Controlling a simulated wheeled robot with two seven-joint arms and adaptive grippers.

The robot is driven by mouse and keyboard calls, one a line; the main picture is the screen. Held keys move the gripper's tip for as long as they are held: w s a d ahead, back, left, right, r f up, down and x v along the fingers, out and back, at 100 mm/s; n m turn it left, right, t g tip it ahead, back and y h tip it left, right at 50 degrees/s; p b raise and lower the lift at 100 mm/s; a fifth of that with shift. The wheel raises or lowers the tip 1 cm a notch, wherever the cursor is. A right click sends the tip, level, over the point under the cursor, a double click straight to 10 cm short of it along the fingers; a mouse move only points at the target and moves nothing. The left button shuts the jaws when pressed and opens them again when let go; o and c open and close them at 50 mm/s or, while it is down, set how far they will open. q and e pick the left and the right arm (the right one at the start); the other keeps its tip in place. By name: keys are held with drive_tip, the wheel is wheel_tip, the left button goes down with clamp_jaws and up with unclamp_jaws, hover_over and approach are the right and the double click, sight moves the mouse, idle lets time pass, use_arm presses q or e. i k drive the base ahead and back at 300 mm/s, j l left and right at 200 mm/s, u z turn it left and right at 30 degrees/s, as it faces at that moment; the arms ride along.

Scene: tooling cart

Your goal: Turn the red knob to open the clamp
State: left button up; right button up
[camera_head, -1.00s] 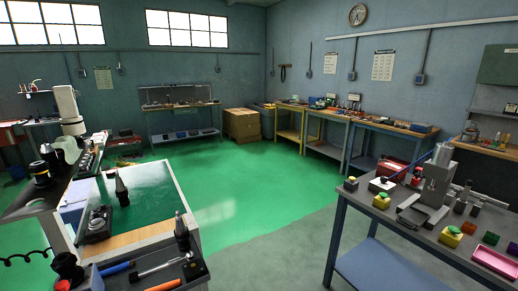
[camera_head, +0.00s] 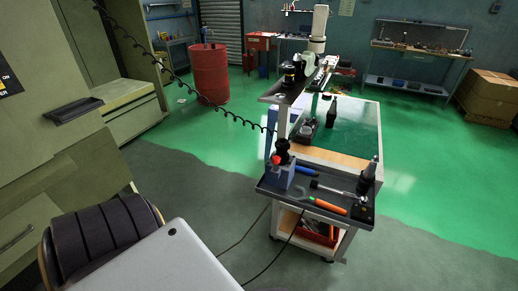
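A tooling cart (camera_head: 350,208) with a dark top tray stands in the middle of the head view. On the left end of its tray is a small blue clamp or holder (camera_head: 280,176) with a small red knob (camera_head: 276,160) on its front left. A black tool holder (camera_head: 283,150) sits upright on top of it. Whether the clamp is open or closed is too small to tell. Neither of my grippers is in view.
Beside the blue holder lie a blue-handled tool (camera_head: 306,170), an orange-handled tool (camera_head: 330,206) and a wrench. A black tool holder (camera_head: 367,178) stands right. A red barrel (camera_head: 209,74) stands behind left.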

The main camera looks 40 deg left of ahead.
sight(276, 160)
drive_tip(key=u, duration=1.25)
